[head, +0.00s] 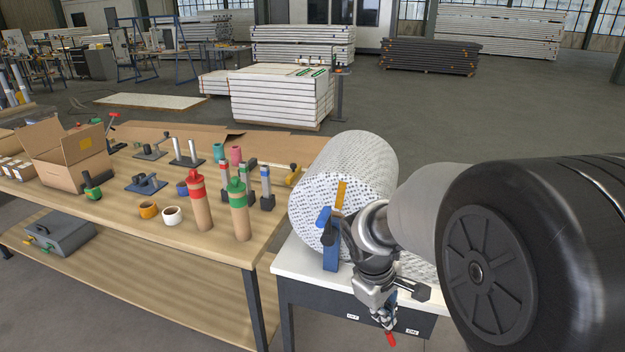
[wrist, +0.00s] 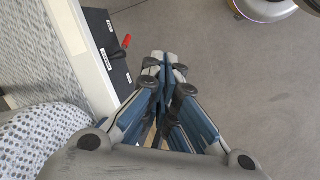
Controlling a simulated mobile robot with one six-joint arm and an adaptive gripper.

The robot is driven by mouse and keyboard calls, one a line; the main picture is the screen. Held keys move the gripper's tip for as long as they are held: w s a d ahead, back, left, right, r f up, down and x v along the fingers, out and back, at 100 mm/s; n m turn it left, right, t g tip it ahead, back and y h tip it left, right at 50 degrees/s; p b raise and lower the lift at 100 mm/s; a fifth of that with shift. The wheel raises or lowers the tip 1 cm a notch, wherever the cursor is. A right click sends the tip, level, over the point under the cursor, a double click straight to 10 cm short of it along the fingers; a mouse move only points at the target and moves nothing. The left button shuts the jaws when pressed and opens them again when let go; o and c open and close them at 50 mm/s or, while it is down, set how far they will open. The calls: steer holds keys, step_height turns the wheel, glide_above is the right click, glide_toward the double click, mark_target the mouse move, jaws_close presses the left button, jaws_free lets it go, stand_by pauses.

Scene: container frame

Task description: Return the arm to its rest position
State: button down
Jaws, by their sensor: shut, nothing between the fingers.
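My gripper (head: 384,318) hangs in front of the small white-topped table at the right of the head view, pointing down. In the wrist view my gripper (wrist: 166,58) has its fingers together, with nothing between them. Beyond the fingertips lies bare grey floor. My arm fills the right side of the head view and hides part of the small table and what lies behind it.
A white dotted roll (head: 345,175) lies on the small table (head: 300,262), a blue tool beside it. A red handle (wrist: 127,41) sticks out from the table's dark front. A wooden workbench (head: 130,215) with bottles, tape and a cardboard box (head: 70,160) stands left.

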steer(key=s+r+m+t+y, duration=0.1)
steer(key=s+r+m, duration=0.3)
steer(key=s, duration=0.6)
steer(key=s+r+m+t+y, duration=0.1)
steer(key=s+r+m, duration=0.3)
steer(key=s+r, duration=0.5)
steer(key=shift+s+a+t+y, duration=0.25)
steer(key=shift+s+t+y, duration=0.05)
steer(key=shift+s+t, duration=0.55)
steer(key=shift+f, duration=0.1)
